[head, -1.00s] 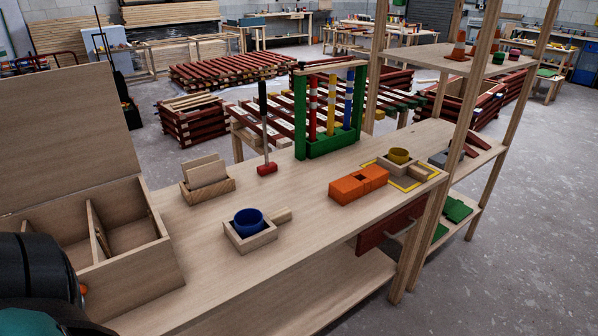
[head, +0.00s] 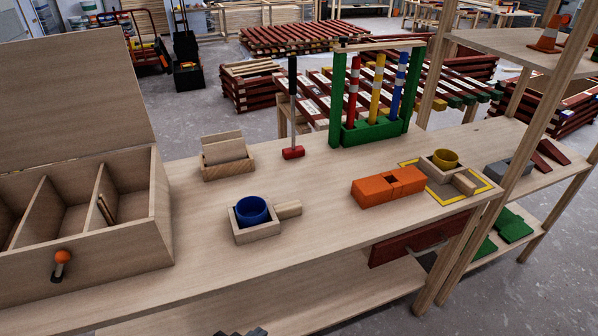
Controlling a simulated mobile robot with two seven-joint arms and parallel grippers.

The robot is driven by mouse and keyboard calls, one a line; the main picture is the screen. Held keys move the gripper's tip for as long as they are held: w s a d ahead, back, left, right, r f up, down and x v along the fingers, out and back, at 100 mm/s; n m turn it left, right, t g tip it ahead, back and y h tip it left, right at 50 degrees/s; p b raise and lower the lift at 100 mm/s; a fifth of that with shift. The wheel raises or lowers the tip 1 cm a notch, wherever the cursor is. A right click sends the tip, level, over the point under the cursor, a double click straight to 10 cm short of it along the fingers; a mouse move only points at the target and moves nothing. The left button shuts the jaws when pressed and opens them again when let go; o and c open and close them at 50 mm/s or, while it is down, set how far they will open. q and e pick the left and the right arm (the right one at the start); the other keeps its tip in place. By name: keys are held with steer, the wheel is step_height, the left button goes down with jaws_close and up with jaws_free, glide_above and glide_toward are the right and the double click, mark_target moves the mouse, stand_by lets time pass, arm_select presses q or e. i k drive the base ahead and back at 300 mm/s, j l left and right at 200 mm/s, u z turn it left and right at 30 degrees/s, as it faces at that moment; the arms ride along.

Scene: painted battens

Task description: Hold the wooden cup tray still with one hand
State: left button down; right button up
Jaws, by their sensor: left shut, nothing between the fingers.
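A small wooden cup tray (head: 262,233) with a stub handle (head: 288,210) on its right side sits on the bench, left of centre. A blue cup (head: 251,212) stands upright in it. A second wooden tray (head: 430,170) with a yellow cup (head: 445,159) sits farther right, inside a yellow-outlined square (head: 437,199). My left gripper (head: 241,332) just shows at the bottom edge, shut and empty, well apart from the blue cup's tray; most of it is cut off. My right gripper is out of view.
An open compartment box (head: 120,255) with an orange knob stands at the left. An orange block (head: 388,188), a red-headed mallet (head: 293,153), a wooden card holder (head: 228,168) and a green rack (head: 375,133) stand on the bench. The bench front (head: 205,285) is clear.

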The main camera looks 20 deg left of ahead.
mark_target(252, 211)
steer(key=i+l+u, duration=0.1)
steer(key=u, duration=0.25)
steer(key=l+u, duration=0.4)
steer(key=i+l+u, duration=0.1)
steer(key=u, duration=0.25)
